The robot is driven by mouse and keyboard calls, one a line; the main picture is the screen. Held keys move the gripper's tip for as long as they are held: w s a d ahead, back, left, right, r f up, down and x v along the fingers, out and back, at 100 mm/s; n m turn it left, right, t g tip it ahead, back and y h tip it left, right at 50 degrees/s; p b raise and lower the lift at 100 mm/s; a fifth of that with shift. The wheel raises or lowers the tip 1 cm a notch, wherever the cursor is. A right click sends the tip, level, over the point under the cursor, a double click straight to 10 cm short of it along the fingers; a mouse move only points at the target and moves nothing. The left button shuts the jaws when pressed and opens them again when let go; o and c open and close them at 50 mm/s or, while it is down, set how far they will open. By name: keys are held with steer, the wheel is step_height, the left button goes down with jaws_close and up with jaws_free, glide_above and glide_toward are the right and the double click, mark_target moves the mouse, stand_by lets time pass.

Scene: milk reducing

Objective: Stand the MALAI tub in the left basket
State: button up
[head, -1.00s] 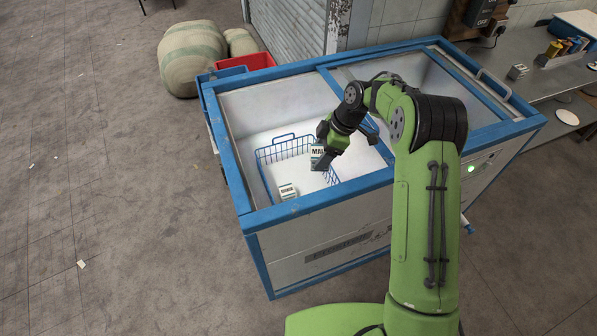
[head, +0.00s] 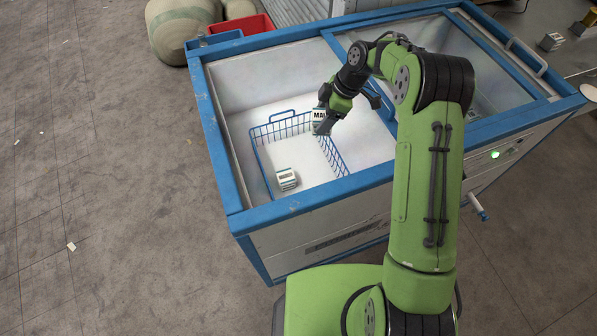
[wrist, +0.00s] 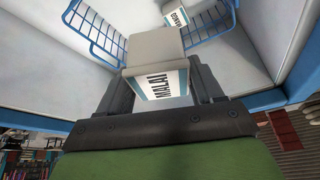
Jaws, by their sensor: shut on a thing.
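The MALAI tub (head: 318,116) is a white tub with dark lettering. My gripper (head: 323,122) is shut on it; in the wrist view the tub (wrist: 157,72) sits between the two fingers, its label readable. The blue wire basket (head: 262,150) stands inside the freezer's left bay. In the head view the tub appears over the basket's far right part. I cannot tell how high it is above the basket floor. The side of the tub facing the gripper is partly hidden.
Another white labelled tub (head: 286,179) lies in the basket's near left part; it also shows in the wrist view (wrist: 182,14). The chest freezer's blue rim (head: 310,198) surrounds the bay. The basket's middle floor is clear.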

step_height(320, 180, down, 25)
steer(key=b, duration=1.7)
steer(key=shift+f+b, duration=0.15)
steer(key=shift+b, duration=0.2)
steer(key=o, duration=1.1)
